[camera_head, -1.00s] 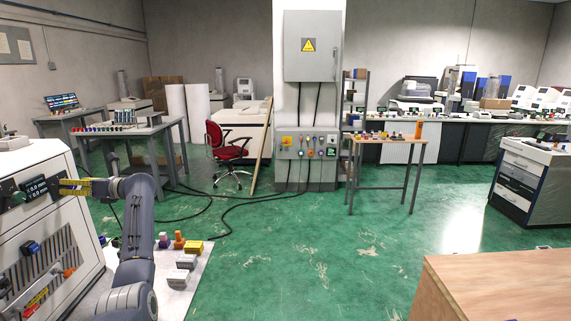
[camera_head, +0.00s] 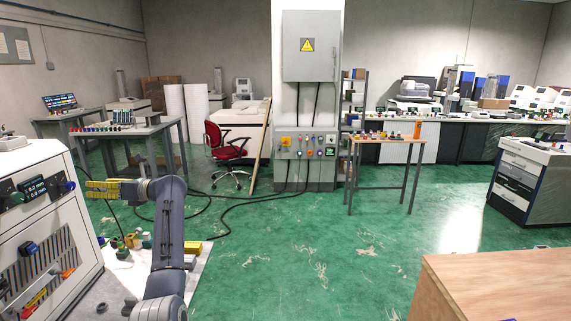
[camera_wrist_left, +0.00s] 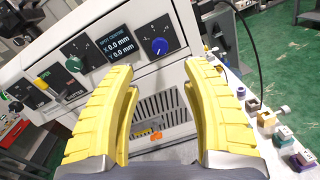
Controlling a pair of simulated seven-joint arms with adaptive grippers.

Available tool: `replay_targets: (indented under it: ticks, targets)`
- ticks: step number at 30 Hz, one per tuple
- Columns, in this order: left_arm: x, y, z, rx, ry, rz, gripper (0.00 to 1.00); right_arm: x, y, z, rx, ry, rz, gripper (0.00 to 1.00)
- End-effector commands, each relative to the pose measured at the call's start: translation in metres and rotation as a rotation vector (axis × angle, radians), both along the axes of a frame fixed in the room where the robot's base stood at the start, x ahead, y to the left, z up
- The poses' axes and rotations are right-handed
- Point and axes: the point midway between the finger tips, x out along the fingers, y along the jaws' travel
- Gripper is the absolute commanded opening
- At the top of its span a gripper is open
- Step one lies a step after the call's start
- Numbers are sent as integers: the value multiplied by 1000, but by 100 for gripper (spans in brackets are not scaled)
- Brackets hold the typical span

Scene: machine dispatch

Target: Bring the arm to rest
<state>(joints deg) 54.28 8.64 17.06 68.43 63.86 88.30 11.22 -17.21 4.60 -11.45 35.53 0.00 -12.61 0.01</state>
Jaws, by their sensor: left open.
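My left gripper (camera_head: 102,190) has yellow ridged fingers. In the head view it is in the air to the right of the white machine (camera_head: 45,225), at the height of its control panel. In the left wrist view the fingers (camera_wrist_left: 160,78) are spread apart with nothing between them. The machine's front shows beyond them, with a dark display (camera_wrist_left: 118,45) reading 0.0 mm and a blue knob (camera_wrist_left: 159,47). The knob is apart from the fingers. My right gripper is in neither view.
A wooden box (camera_head: 490,285) is at front right. The green floor (camera_head: 300,250) in the middle is clear except for black cables farther back.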

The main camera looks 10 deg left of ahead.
Motion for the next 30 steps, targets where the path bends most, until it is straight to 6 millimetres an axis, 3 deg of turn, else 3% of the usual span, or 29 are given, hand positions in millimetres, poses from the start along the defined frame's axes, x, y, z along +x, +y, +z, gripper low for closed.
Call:
replay_targets:
  ticks: [9, 21, 30]
  targets:
    - [4, -55, -1, -3, 0, -1, 48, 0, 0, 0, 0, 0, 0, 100]
    - [1, 9, 3, -17, 31, 6, 48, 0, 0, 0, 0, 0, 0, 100]
    - [-1, 35, 2, -17, 30, 4, 48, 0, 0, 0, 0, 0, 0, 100]
